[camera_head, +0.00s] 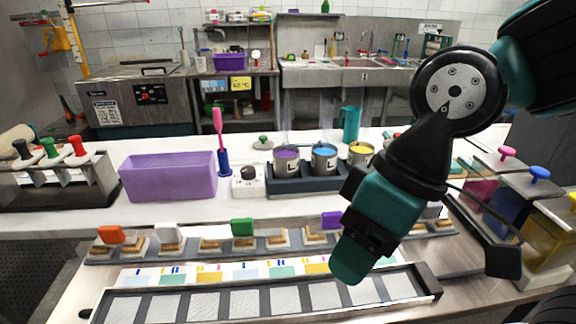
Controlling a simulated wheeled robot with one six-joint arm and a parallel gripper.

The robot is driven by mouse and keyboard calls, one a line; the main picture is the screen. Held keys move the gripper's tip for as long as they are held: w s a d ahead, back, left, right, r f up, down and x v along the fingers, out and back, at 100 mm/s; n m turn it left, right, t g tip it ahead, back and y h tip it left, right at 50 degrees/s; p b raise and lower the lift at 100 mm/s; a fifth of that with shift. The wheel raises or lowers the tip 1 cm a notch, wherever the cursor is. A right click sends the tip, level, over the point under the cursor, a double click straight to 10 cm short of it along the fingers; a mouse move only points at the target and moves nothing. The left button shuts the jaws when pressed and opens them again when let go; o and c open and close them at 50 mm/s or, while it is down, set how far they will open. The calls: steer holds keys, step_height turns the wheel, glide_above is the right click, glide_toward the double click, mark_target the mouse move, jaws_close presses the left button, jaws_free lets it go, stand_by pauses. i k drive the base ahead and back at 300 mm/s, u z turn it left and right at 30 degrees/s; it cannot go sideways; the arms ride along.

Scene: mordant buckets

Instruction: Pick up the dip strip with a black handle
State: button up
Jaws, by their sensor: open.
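A black handle (22,149) stands at the far left end of a dark rack (60,190), beside a green handle (48,147) and a red handle (77,146). The part below the black handle is mostly hidden in the rack, so I cannot see its strip clearly. My gripper (352,258) is at right of centre, pointing down over the front edge of the counter, far to the right of the rack. It is open and I see nothing held in it. It hides part of the row of blocks behind it.
A purple bin (168,177) stands right of the rack. Three buckets sit in a dark holder (306,183) behind my gripper. A row of blocks with coloured tags, including a green one (242,227), and a long pale tray (150,308) lie in front. Lidded tanks (505,196) stand at right.

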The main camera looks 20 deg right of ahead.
mark_target(27, 158)
steer(key=u, duration=2.3)
steer(key=i, duration=3.8)
steer(key=z, duration=3.2)
